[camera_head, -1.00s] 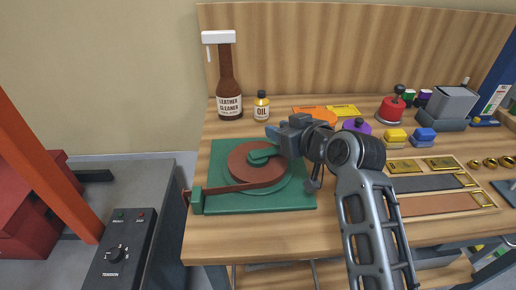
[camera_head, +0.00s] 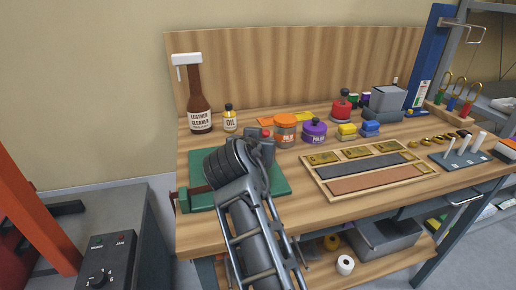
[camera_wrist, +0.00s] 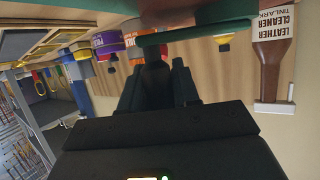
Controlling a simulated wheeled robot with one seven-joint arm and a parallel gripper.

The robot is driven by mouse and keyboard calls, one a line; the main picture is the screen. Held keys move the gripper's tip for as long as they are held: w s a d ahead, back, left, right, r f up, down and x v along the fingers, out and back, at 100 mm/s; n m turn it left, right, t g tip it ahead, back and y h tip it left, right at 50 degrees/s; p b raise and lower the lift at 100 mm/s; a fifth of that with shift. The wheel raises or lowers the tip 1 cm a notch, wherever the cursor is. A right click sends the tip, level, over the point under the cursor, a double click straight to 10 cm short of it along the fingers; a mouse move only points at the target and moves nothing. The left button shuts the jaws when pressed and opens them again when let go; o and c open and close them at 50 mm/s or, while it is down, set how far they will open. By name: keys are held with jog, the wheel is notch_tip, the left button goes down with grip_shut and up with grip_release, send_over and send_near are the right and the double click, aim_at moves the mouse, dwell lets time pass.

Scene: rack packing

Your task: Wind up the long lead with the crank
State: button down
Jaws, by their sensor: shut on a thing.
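The green winder base (camera_head: 288,186) lies at the left of the bench. My arm covers its reel and crank in the head view. A short piece of the brown lead (camera_head: 201,189) shows by the green guide post (camera_head: 183,200) at the base's left edge; how much is wound is hidden. My gripper (camera_head: 262,150) is over the base's back part. In the wrist view, which is upside down, my gripper (camera_wrist: 156,75) is shut on the handle of the green crank (camera_wrist: 160,40). The fingers hide most of the handle.
A leather cleaner bottle (camera_head: 199,100) and an oil bottle (camera_head: 230,118) stand behind the base. An orange tin (camera_head: 285,130) and a purple tin (camera_head: 314,132) are close on the right. A framed tray (camera_head: 370,181) with straps lies farther right. A control box (camera_head: 108,262) is at lower left.

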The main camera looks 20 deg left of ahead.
jog(key=shift+s+m+g+h+b, duration=0.15)
jog(key=shift+s+m+h+b, duration=0.35)
jog(key=shift+m+h+b, duration=0.5)
jog(key=shift+s+m+g+h+b, duration=0.15)
jog(key=shift+s+m+h+b, duration=0.35)
jog(key=shift+m+h+b, duration=0.5)
jog(key=shift+h, duration=0.3)
jog(key=c, duration=0.9)
grip_release()
jog(key=shift+b+v, duration=0.35)
jog(key=shift+v, duration=3.55)
jog(key=shift+c, duration=0.2)
